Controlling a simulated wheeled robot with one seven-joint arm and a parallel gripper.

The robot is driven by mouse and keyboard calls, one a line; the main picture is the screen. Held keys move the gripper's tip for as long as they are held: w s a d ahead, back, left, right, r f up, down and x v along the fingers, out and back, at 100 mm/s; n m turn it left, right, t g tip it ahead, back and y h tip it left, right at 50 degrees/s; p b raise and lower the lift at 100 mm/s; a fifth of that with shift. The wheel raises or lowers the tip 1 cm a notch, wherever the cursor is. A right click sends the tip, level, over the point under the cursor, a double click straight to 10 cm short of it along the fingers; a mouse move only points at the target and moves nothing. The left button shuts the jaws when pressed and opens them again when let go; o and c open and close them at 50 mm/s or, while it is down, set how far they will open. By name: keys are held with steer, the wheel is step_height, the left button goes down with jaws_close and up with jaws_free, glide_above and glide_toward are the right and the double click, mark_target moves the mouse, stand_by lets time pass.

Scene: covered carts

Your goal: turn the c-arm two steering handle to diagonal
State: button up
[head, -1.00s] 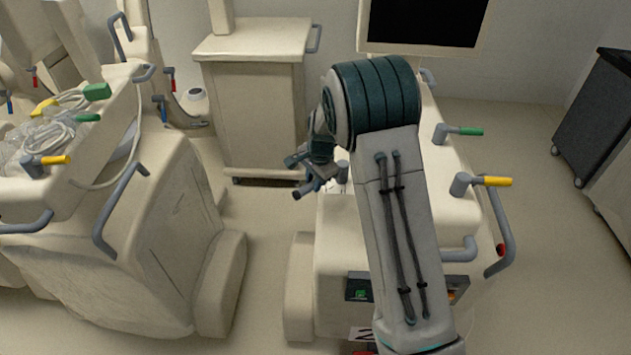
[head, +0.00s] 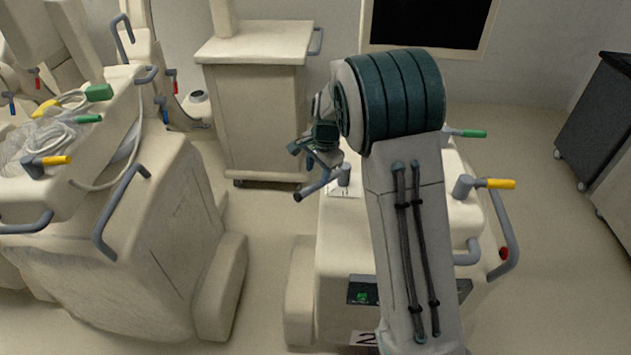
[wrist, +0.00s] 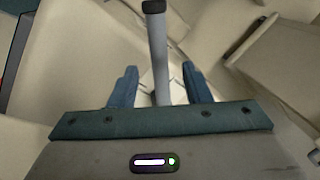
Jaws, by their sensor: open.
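The c-arm two cart (head: 305,290) carries a "2" label low on its front. Its steering handle (head: 318,184) is a grey lever with a dark end, at the cart's left edge. It points left and toward the camera from a grey post (head: 344,175) above a white marked plate (head: 343,191). My gripper (head: 317,163) is open just above the handle. In the wrist view the handle (wrist: 157,45) runs between the two blue fingers of my gripper (wrist: 160,78), with gaps on both sides. The handle's lower part is hidden behind the gripper body.
On the same cart a yellow-tipped lever (head: 498,183) and a green-tipped lever (head: 470,133) stand to the right of my arm. Another covered cart (head: 165,235) stands left across a floor gap. A monitor cart (head: 262,110) stands behind.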

step_height(320, 180, up, 8)
steer(key=s, duration=0.1)
steer(key=shift+s+d+r+b, duration=0.2)
steer(key=shift+d+b, duration=0.15)
steer(key=shift+d, duration=0.1)
steer(key=s+d+r+n, duration=0.2)
steer(key=s+r+n, duration=0.1)
steer(key=s, duration=0.4)
steer(key=s+d+r+n, duration=0.2)
steer(key=s+d, duration=0.1)
steer(key=s, duration=0.4)
steer(key=s+d+f+n, duration=0.1)
steer(key=s+n, duration=0.2)
steer(key=s, duration=0.5)
steer(key=s+d+f+n+t+h, duration=0.1)
steer(key=s+d+n, duration=0.1)
steer(key=s, duration=0.7)
steer(key=shift+n, duration=0.4)
